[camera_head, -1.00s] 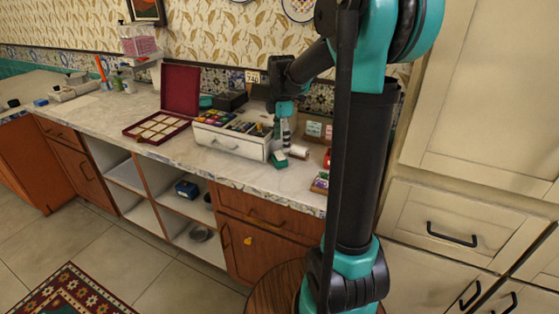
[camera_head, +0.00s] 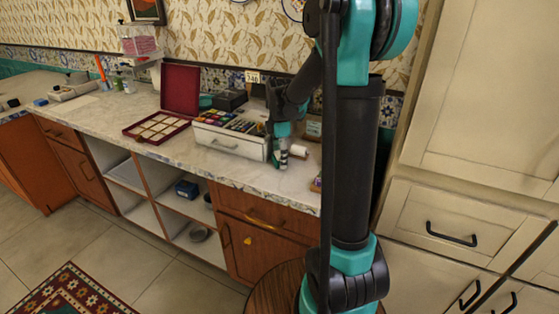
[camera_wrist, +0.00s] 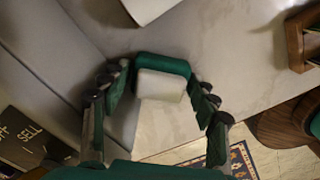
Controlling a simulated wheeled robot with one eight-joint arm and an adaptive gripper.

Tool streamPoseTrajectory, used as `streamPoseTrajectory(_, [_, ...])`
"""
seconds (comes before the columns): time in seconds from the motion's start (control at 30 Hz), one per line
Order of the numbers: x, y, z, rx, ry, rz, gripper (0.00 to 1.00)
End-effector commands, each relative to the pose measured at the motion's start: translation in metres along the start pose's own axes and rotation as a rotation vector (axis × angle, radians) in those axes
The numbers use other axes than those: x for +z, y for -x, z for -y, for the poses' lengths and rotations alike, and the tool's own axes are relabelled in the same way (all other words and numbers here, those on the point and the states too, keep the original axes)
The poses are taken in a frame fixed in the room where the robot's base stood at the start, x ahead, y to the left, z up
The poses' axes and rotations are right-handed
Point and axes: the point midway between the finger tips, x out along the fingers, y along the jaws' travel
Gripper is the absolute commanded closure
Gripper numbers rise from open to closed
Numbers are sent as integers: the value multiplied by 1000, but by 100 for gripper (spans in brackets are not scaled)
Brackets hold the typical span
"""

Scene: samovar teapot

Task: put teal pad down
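The teal pad (camera_wrist: 162,67), a small block with a teal top and a white lower part, shows in the wrist view between my fingertips, over the pale counter. My gripper (camera_wrist: 160,90) is open, with one finger on each side of the pad; narrow gaps seem to show, though contact at the tips is hard to judge. In the head view my gripper (camera_head: 282,158) is low at the counter, right of the white drawer box, and it largely hides the pad.
The white drawer box (camera_head: 228,144) stands close on the left. A white roll (camera_head: 298,151) lies just to the right. The counter's front edge (camera_head: 245,187) is near. An open red case (camera_head: 158,128) lies farther left. A wooden item (camera_wrist: 296,42) shows at right in the wrist view.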

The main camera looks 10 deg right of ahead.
Motion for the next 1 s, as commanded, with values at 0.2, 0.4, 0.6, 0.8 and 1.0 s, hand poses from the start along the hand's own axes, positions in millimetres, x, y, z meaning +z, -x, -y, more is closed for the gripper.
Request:
streamPoseTrajectory(0.2, [0, 0, 0, 0, 0, 0, 71])
streamPoseTrajectory(0.4, [0, 0, 0, 0, 0, 0, 76])
streamPoseTrajectory(0.6, [0, 6, 0, 0, 0, 0, 76])
streamPoseTrajectory(0.8, [0, 28, 0, 0, 0, 0, 76])
streamPoseTrajectory(1.0, [0, 62, 0, 0, 0, 0, 76])
